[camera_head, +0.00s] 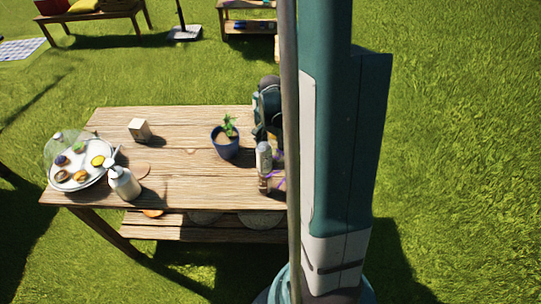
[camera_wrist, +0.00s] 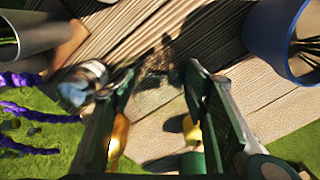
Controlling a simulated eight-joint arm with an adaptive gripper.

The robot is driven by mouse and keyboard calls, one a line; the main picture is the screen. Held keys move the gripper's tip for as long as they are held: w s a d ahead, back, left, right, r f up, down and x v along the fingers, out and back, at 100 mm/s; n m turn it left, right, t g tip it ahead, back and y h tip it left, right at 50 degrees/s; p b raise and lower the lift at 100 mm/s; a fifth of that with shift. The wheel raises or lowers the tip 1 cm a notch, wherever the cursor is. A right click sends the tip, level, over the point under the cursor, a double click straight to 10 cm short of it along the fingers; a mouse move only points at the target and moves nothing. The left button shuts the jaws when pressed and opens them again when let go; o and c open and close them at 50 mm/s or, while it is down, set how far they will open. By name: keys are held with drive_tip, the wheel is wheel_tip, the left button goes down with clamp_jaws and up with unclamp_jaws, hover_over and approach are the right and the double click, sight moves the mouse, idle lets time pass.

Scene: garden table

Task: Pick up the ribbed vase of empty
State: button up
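My gripper (camera_wrist: 158,80) is open, its two dark green fingers spread above the wooden table. Between and just beyond the fingertips is a faint see-through shape (camera_wrist: 152,95) with dark, wavy marks; it may be a glass vase, but its outline and any ribs are unclear. A shiny, glassy object (camera_wrist: 82,85) lies left of the left finger. A grey pot-like vessel (camera_wrist: 32,34) stands at the upper left. I cannot tell which of these is the ribbed vase. In the head view my column hides part of my arm and the table's right side; a grey cylinder (camera_head: 263,157) stands beside it.
A blue plant pot (camera_wrist: 283,38) stands right of my gripper; it also shows in the head view (camera_head: 226,149). Purple flower sprigs (camera_wrist: 35,115) lie at left.

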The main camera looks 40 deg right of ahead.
drive_tip(key=c, duration=0.7)
drive_tip(key=shift+r, duration=0.1)
wheel_tip(320, 180, up, 10)
drive_tip(key=p, duration=0.1)
idle(0.5)
idle(0.5)
